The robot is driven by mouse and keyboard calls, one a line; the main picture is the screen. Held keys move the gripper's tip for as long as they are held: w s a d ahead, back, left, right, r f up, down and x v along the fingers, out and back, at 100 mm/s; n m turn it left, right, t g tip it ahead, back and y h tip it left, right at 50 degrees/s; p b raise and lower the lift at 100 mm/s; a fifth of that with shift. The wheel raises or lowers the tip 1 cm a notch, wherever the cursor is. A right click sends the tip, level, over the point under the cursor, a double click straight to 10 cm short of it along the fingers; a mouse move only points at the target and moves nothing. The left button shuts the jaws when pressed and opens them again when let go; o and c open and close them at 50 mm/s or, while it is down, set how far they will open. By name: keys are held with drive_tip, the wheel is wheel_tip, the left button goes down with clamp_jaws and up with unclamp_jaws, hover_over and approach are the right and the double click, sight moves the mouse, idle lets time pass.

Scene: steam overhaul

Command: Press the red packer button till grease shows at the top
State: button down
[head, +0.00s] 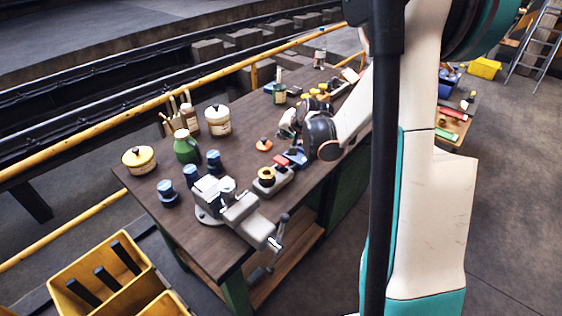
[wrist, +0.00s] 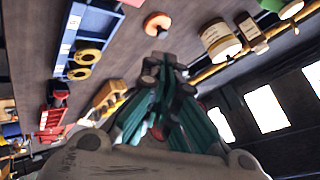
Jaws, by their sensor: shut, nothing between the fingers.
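A grey packer-like block (head: 271,187) with a yellow ring on top lies near the front edge of the bench in the head view, behind the vise. A small red part (head: 281,161) shows at its far end; I cannot tell for certain that it is the button. My gripper (head: 284,131) is over the bench, behind and apart from that block, partly hidden by my own wrist. In the wrist view my gripper (wrist: 160,78) is shut and empty, its fingertips together above the bench top. No grease can be made out.
A grey vise (head: 215,197) stands at the bench's near end. An orange disc (head: 264,145) lies near my gripper and shows in the wrist view (wrist: 157,23). Yellow rail (head: 170,95) runs behind.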

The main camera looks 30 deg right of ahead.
sight(284, 159)
wheel_tip(284, 159, down, 8)
drive_tip(key=b, duration=0.5)
drive_tip(key=shift+r, duration=0.2)
drive_tip(key=shift+f, duration=0.1)
idle(1.0)
drive_tip(key=shift+f+b, duration=0.3)
drive_tip(key=shift+b, duration=0.2)
drive_tip(key=shift+f+b, duration=0.9)
drive_tip(key=shift+f, duration=0.1)
idle(1.0)
drive_tip(key=shift+r, duration=0.1)
drive_tip(key=shift+r+p, duration=0.95)
drive_tip(key=shift+r, duration=0.4)
drive_tip(key=shift+r+p, duration=1.6)
drive_tip(key=shift+r, duration=0.9)
